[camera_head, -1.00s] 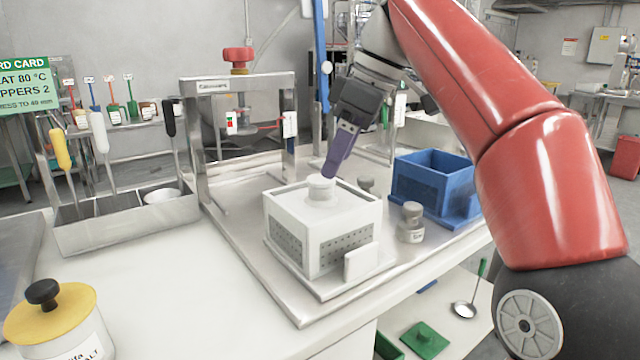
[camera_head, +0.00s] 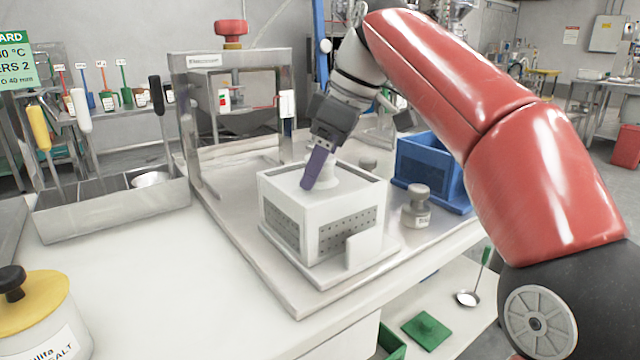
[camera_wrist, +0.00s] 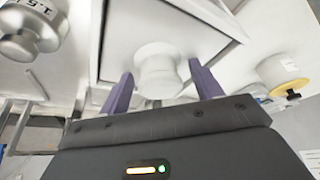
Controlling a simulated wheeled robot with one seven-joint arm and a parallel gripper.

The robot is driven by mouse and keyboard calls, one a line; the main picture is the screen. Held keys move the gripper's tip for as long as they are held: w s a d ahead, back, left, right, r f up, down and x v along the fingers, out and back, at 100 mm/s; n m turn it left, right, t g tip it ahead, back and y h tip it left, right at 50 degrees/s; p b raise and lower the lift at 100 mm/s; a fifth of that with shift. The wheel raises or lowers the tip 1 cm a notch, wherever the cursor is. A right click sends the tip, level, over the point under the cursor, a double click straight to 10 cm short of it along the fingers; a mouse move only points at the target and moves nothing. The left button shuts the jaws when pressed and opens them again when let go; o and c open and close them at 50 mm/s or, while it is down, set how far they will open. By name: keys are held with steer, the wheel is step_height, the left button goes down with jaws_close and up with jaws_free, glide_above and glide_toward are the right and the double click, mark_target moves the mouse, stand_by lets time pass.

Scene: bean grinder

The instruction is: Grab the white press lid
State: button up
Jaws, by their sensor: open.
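The white press lid (camera_head: 345,187) lies in the top of a white square mould box with perforated sides. Its round white knob (camera_wrist: 158,70) stands up from the middle, and the lid's flat plate (camera_wrist: 190,25) shows around it in the wrist view. My gripper (camera_head: 312,182) is at the knob, its purple fingers pointing down. In the wrist view my gripper (camera_wrist: 162,85) is open, with one finger on each side of the knob and gaps visible. In the head view the near finger hides part of the knob.
The mould box stands on a metal tray (camera_head: 285,287). A metal weight (camera_head: 416,207) and a blue crate (camera_head: 425,165) are to its right. A metal press frame (camera_head: 185,110) with a red knob rises behind left.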

steer(key=shift+c, duration=0.4)
steer(key=c, duration=1.1)
steer(key=shift+r, duration=0.2)
